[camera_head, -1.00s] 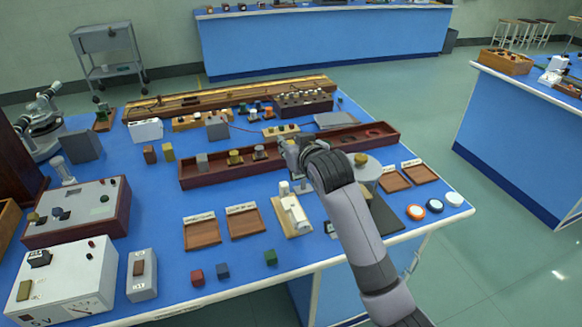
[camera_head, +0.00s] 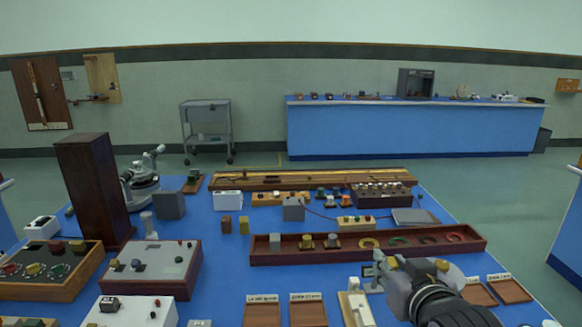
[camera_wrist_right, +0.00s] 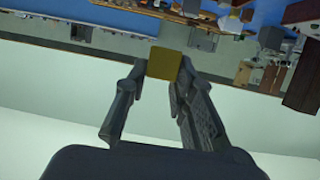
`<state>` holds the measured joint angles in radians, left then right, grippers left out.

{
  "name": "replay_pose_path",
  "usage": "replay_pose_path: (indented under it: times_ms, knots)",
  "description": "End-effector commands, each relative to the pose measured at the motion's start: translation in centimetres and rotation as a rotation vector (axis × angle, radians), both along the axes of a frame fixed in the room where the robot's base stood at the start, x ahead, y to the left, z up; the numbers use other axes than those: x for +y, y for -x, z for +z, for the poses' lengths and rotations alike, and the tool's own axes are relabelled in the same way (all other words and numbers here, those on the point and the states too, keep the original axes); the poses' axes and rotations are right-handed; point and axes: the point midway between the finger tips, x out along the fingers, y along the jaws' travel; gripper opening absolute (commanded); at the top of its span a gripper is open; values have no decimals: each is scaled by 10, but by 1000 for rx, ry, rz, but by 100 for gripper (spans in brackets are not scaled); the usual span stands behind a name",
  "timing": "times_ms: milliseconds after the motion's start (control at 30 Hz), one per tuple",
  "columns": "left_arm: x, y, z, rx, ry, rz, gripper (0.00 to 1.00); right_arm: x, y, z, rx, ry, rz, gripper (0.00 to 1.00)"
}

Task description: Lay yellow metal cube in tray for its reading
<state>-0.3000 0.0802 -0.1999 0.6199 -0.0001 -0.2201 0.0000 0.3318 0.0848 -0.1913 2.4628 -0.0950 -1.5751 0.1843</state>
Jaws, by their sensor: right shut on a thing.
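My right gripper (camera_head: 378,270) is over the front of the bench, near the long wooden tray's front wall. In the right wrist view, its two fingers (camera_wrist_right: 160,80) are shut on a yellow metal cube (camera_wrist_right: 164,63), held at the fingertips. In the head view I cannot make out this held cube. Small labelled wooden trays lie at the front edge: two left of the gripper (camera_head: 262,312) (camera_head: 308,312) and two to its right (camera_head: 478,294) (camera_head: 510,290). Their labels are too small to read. My left gripper is not in view.
A long wooden tray (camera_head: 290,258) with small blocks and coloured rings lies behind the gripper. Grey-topped boxes (camera_head: 150,270) fill the left side.

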Motion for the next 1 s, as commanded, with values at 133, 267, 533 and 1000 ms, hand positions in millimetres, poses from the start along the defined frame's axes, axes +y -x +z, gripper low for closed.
replay_pose_path:
  times_ms: [133,267,533,1000]
  knots:
    - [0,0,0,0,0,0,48,0,5,1,-1,-2,-2,0]
    - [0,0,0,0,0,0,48,0,-6,-1,1,3,1,0]
    - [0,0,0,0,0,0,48,0,-86,-19,3,15,23,0]
    - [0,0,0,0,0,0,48,-10,-160,-43,-2,-2,33,0]
